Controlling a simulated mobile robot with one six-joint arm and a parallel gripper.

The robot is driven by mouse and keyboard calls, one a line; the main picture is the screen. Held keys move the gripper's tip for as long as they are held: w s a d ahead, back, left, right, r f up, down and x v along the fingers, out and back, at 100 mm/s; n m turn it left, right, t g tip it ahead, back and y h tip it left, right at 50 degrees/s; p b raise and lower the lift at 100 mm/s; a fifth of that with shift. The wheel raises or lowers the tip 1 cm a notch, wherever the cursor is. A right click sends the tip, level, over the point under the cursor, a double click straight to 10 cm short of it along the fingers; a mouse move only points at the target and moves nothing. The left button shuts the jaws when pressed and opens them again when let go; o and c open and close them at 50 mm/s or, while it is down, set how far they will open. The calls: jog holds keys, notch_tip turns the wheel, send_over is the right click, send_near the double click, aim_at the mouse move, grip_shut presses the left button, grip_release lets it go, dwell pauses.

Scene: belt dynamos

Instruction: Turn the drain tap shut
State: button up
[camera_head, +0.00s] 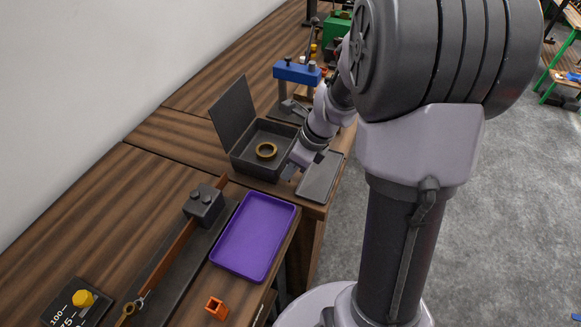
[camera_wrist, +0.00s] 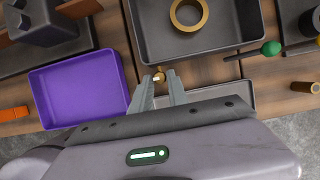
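The drain tap (camera_wrist: 159,76) is a small brass piece at the front wall of a dark open box (camera_wrist: 215,53). In the wrist view it appears between the tips of my gripper (camera_wrist: 161,78). The two fingers are apart, one on each side of it in the picture; I cannot tell whether they touch it. In the head view my gripper (camera_head: 291,170) is at the front of the same box (camera_head: 240,157), and the tap is hidden there. The tap handle's angle is too small to read. A brass ring (camera_wrist: 188,13) lies inside the box and also shows in the head view (camera_head: 266,151).
A shallow dark tray (camera_head: 319,180) sits in front of the box. A purple tray (camera_head: 254,237) and an orange block (camera_head: 217,307) are to the left.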

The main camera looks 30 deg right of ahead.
grip_shut()
jog(key=shift+w+d+r+n+p, duration=0.1)
jog(key=shift+d+r+n+p, duration=0.1)
jog(key=shift+n+p, duration=0.75)
jog(key=shift+f+n+g+y, duration=0.15)
jog(key=shift+n+g+y, duration=0.25)
jog(key=shift+n, duration=0.15)
jog(key=o, duration=0.6)
grip_release()
jog(key=shift+a, duration=0.1)
